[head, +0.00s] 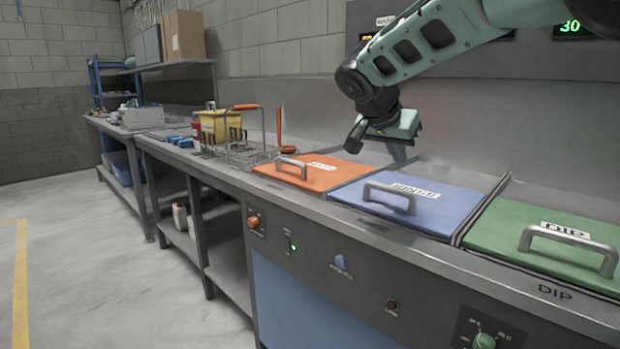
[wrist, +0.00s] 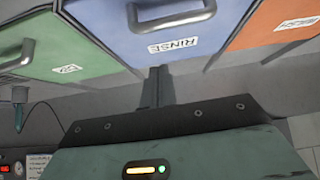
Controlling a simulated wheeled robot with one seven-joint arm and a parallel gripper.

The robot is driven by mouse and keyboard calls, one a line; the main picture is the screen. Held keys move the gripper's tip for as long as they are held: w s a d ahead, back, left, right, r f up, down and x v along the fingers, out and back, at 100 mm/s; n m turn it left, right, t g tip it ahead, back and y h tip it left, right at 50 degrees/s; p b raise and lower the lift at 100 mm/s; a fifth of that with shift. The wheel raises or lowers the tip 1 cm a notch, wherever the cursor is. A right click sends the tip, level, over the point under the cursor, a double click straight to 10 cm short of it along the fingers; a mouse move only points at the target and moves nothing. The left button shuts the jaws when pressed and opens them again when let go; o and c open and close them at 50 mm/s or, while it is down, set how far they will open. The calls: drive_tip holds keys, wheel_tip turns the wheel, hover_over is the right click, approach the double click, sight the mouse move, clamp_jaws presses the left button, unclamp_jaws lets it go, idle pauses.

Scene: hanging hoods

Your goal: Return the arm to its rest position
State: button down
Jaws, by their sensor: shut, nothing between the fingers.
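My arm, pale green with black joints, reaches in from the top right of the head view. My gripper (head: 376,147) hangs above the back edge of the orange and blue lids, apart from them. Its jaws are shut with nothing held. In the wrist view the gripper's body fills the bottom, and a dark finger (wrist: 158,88) points toward the blue lid. The blue lid (head: 440,213), the orange lid (head: 325,182) and the green lid (head: 500,230) all lie closed on the bench, each with a grey handle.
A wire basket (head: 245,150) and a yellow container (head: 219,126) stand on the bench left of the orange lid. An orange-handled tool (head: 281,140) stands behind. A grey wall panel with displays (head: 572,28) is behind the arm. The floor (head: 100,270) at left is clear.

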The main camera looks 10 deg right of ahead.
drive_tip(key=s+a+f+n+g+y, duration=0.2)
drive_tip(key=s+a+f+n+y, duration=0.2)
drive_tip(key=s+a+f+n, duration=0.45)
drive_tip(key=s+a+f+n+g+y, duration=0.1)
drive_tip(key=s+f+n, duration=0.2)
drive_tip(key=s, duration=0.7)
drive_tip(key=s+a+f+n+g+y, duration=0.1)
drive_tip(key=s+a+f+n, duration=0.2)
drive_tip(key=s, duration=0.6)
drive_tip(key=s+f+n+g+y, duration=0.1)
drive_tip(key=s+f+n, duration=0.25)
drive_tip(key=s, duration=0.65)
wheel_tip(320, 180, up, 18)
drive_tip(key=p, duration=1.9)
drive_tip(key=shift+s+r+p, duration=0.25)
drive_tip(key=shift+p, duration=0.05)
drive_tip(key=shift+a, duration=0.1)
